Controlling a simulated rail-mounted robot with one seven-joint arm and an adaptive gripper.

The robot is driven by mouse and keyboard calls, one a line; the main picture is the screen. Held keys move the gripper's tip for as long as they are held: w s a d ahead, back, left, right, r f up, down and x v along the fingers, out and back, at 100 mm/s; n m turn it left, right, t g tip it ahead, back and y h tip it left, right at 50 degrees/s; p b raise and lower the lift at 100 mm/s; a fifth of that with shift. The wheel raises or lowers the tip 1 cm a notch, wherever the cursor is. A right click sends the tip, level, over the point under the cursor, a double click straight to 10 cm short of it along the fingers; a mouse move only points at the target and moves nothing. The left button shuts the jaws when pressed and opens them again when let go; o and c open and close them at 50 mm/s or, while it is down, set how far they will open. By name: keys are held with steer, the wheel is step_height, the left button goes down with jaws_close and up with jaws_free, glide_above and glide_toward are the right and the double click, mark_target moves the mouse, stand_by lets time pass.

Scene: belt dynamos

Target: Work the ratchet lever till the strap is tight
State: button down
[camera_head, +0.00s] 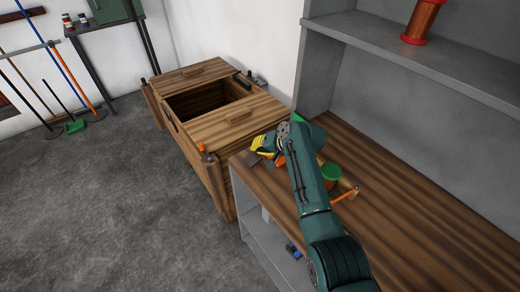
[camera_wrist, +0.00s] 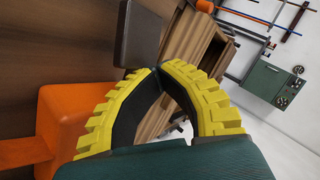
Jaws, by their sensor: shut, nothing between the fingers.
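My gripper (camera_head: 264,147) has yellow ridged fingers and is over the left end of the wooden bench top. In the wrist view its fingertips (camera_wrist: 158,69) meet with nothing between them. A dark grey plate (camera_wrist: 138,35), perhaps the ratchet lever, is right by the fingertips; I cannot tell whether they touch. It also shows in the head view (camera_head: 253,158). An orange block (camera_wrist: 72,125), perhaps the ratchet's body, is left of the fingers; my arm mostly hides it in the head view (camera_head: 281,161). I cannot make out the strap for certain.
A pot with a green lid (camera_head: 331,171) and a small orange-handled tool (camera_head: 346,195) lie on the bench beside my arm. A wooden crate (camera_head: 215,180) with an open middle stands beyond the bench's left end. A shelf (camera_head: 430,68) rises behind.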

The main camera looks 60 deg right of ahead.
steer(key=shift+a+f, duration=0.35)
steer(key=shift+f, duration=0.45)
steer(key=shift+d+r+p, duration=0.2)
steer(key=shift+r+p, duration=1.3)
steer(key=shift+r, duration=0.45)
steer(key=shift+s+a+r, duration=0.1)
steer(key=shift+a+r, duration=0.05)
steer(key=shift+r, duration=0.05)
steer(key=shift+d+r, duration=0.2)
steer(key=shift+s+d+r+p, duration=0.1)
steer(key=shift+d+r+p, duration=0.1)
steer(key=shift+r+p, duration=0.5)
steer(key=shift+s+d+r+p, duration=0.15)
steer(key=shift+r+p, duration=0.2)
steer(key=shift+r, duration=0.55)
steer(key=shift+s+d+r+p, duration=0.1)
steer(key=shift+d+r+p, duration=0.1)
steer(key=shift+r+p, duration=0.5)
steer(key=shift+r, duration=0.1)
